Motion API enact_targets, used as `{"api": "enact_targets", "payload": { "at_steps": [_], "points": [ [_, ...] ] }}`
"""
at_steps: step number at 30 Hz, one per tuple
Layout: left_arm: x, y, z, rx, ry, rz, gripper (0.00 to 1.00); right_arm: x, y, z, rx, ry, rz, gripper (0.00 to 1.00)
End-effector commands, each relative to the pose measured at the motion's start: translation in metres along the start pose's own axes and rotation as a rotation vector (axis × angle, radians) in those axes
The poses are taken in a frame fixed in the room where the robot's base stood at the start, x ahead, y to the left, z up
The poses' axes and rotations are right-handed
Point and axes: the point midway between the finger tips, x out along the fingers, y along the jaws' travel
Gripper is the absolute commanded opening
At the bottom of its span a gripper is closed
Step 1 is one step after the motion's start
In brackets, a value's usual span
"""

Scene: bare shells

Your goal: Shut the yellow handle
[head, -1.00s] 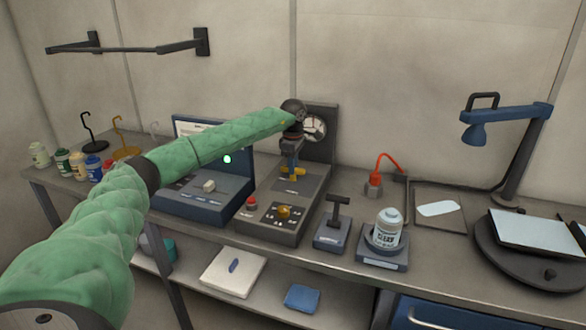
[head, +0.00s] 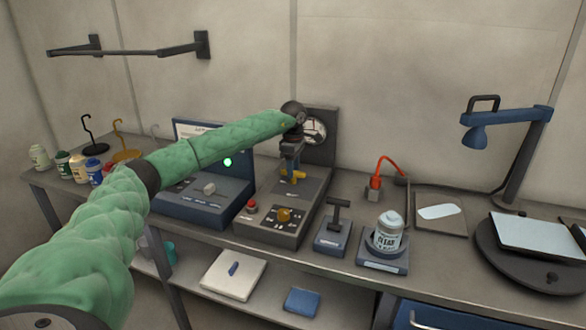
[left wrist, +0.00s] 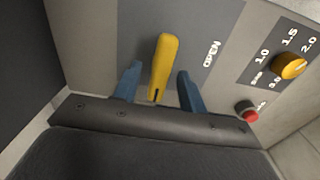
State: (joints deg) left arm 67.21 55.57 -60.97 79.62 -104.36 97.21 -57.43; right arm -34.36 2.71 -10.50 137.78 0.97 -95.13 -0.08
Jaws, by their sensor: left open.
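The yellow handle (head: 297,176) belongs to the grey machine (head: 311,194) on the bench. In the left wrist view the handle (left wrist: 163,62) is a long bar beside the printed word OPEN. My left gripper (head: 289,166) reaches down over it, its blue fingers pointing at the panel. The left wrist view shows the left gripper (left wrist: 158,76) open, with one finger on each side of the handle. A gap shows between the handle and each finger. In the head view the gripper partly hides the handle. My right gripper is not in view.
The machine also has a red button (head: 251,206) and an orange knob (head: 284,214). A blue device (head: 214,206) stands to its left. A black T-lever (head: 338,213) and a jar (head: 388,232) stand to its right. A dark upright panel (head: 322,150) rises behind.

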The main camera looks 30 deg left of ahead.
Motion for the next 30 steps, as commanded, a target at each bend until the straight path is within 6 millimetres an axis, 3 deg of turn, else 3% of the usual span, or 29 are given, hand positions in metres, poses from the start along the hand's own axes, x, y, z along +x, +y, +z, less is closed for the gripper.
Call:
{"api": "enact_targets", "payload": {
  "at_steps": [5, 8, 12, 16, 30],
  "points": [
    [-0.016, 0.001, 0.000, 0.000, -0.001, 0.002, 0.42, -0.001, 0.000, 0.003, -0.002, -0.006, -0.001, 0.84],
    [-0.032, 0.001, 0.000, 0.000, -0.001, 0.002, 0.42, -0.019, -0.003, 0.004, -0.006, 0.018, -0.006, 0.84],
    [-0.054, 0.001, 0.000, 0.000, -0.002, 0.003, 0.42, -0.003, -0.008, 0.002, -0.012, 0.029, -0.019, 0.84],
    [-0.068, 0.001, -0.001, -0.001, -0.001, 0.002, 0.42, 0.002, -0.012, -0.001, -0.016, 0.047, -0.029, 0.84],
    [-0.077, 0.001, -0.001, -0.001, -0.001, 0.001, 0.42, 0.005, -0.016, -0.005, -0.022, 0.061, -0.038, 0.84]
  ]
}}
